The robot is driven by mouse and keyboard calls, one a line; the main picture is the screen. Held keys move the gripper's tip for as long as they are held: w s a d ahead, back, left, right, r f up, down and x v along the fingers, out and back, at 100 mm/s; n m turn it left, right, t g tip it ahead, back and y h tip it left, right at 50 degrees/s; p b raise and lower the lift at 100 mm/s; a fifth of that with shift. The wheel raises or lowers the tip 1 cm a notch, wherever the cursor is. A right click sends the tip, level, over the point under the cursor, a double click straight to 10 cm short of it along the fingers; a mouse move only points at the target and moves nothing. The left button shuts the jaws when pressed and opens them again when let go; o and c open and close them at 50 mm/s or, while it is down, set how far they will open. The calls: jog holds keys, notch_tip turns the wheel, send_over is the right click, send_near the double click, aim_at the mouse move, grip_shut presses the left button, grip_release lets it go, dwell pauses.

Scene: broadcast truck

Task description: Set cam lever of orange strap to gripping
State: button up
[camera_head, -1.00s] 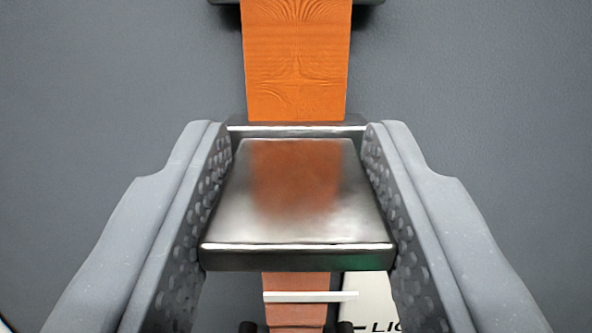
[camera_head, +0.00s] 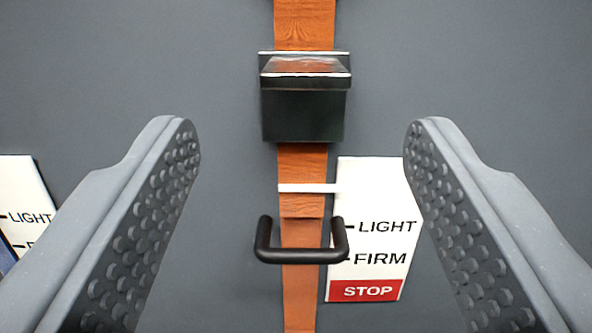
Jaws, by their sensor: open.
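The orange strap (camera_head: 302,168) runs down the grey wall through the middle of the view. A dark metal cam lever (camera_head: 303,115) with a shiny top face sits across the strap in the upper middle. It juts out from the wall, and its front face is in shadow. A black handle (camera_head: 302,257) spans the strap lower down. A white line (camera_head: 306,188) crosses the strap between lever and handle. My gripper (camera_head: 303,140) is open wide and empty, with one finger on each side, well apart from the strap and lever.
A white label (camera_head: 372,200) right of the strap reads LIGHT, FIRM and a red STOP. Another label (camera_head: 24,205) shows at the left edge, partly hidden by my left finger. The grey wall (camera_head: 480,70) is bare at upper right.

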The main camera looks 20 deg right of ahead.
jog(key=shift+p+v, duration=0.35)
jog(key=shift+v, duration=2.45)
jog(key=shift+w, duration=0.1)
